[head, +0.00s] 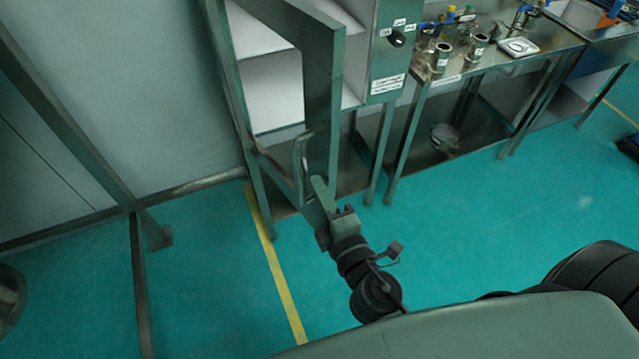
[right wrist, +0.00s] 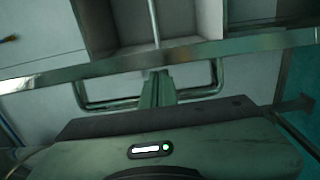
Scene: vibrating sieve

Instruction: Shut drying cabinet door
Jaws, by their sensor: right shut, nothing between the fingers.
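The drying cabinet (head: 392,62) stands at the top centre of the head view, with pale shelves inside. Its metal-framed door (head: 323,95) stands open and swung out towards me. A bent bar handle (head: 297,155) is on the door; it also shows in the right wrist view (right wrist: 90,104), below the door's metal edge (right wrist: 100,68). My right gripper (head: 321,190) is shut and empty at the lower part of the door, close by the handle. In the right wrist view its fingers (right wrist: 157,88) overlap the handle; I cannot tell whether they touch it. My left gripper is not in view.
A metal bench (head: 500,62) with several vessels and a small tray stands right of the cabinet. A metal frame post (head: 75,130) stands at the left. The teal floor (head: 220,290), with a yellow line (head: 275,270), is clear around my right arm.

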